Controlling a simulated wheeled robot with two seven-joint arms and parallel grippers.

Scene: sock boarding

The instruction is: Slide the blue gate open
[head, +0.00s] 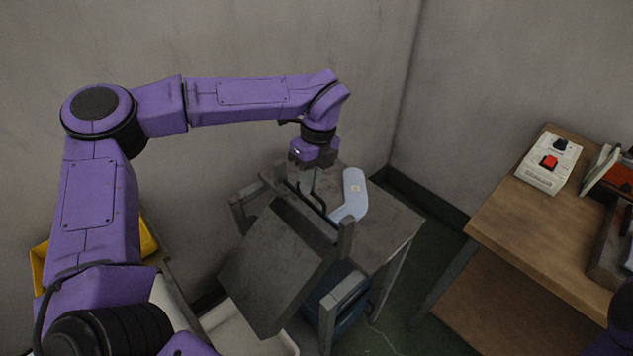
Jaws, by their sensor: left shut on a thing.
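My left gripper (307,188) points down at the top edge of a tilted grey panel, on the grey table. It is shut on a thin dark bar-like part (319,205), mostly hidden by the fingers; I cannot tell whether this belongs to the gate. A dark blue piece (347,293) shows low down between the grey posts under the table's front. It is partly covered by the panel and a post, so how far open it stands cannot be told. My right gripper is not in view.
A pale blue sock-shaped form (353,190) lies on the grey table (395,222), close right of the gripper. The tilted grey panel (275,265) slopes toward a pale bin. A wooden table (535,225) at right holds a box with a red button (549,162). A yellow bin (41,262) is at left.

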